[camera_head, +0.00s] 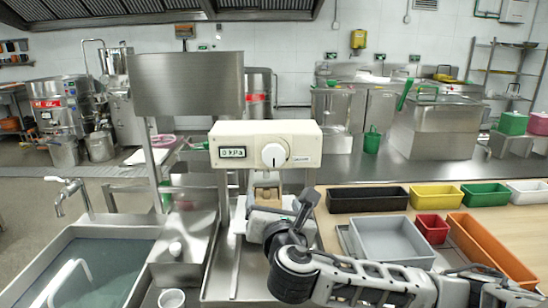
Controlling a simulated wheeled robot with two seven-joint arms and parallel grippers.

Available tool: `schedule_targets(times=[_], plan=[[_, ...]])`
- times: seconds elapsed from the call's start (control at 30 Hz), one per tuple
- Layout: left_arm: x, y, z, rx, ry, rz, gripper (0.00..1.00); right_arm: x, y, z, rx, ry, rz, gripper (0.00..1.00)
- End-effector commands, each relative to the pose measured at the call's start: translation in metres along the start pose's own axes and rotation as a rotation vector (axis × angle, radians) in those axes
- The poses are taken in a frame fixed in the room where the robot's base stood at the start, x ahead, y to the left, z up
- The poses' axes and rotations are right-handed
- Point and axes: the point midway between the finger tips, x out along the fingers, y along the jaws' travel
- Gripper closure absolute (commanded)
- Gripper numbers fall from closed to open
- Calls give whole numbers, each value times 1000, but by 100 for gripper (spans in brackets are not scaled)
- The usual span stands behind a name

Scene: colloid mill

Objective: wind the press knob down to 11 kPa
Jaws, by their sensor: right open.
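The press (246,133) is a cream control box across the middle of the head view. Its small display (233,152) seems to read 0 kPa. The round white knob (274,155) sits on the front face, right of the display, with a dark mark on its lower half. My right gripper (306,201) is below and slightly right of the knob, apart from it, open with nothing seen between its fingers. My right arm hides part of the press's lower area. My left gripper is not in view.
A sink (90,262) with a tap (70,190) lies at left, a white cup (171,298) at its near right. On the wooden table at right stand a grey tray (391,243), an orange bin (490,250) and several coloured bins. Space before the knob looks clear.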

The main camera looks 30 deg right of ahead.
Motion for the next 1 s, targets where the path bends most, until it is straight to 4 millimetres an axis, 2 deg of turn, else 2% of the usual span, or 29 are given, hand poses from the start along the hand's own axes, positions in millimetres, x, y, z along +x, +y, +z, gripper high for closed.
schedule_targets(times=[0.03,0.13,0.33,0.8,1.0], plan=[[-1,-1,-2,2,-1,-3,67,3,-2,19,-55,-47,-17,23],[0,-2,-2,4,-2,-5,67,8,-5,33,-112,-85,-41,23],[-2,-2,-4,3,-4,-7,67,34,-8,38,-118,-90,-48,23],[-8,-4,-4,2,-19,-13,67,133,-10,45,-113,-86,-46,23],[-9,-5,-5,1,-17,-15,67,156,-11,46,-113,-86,-44,23]])
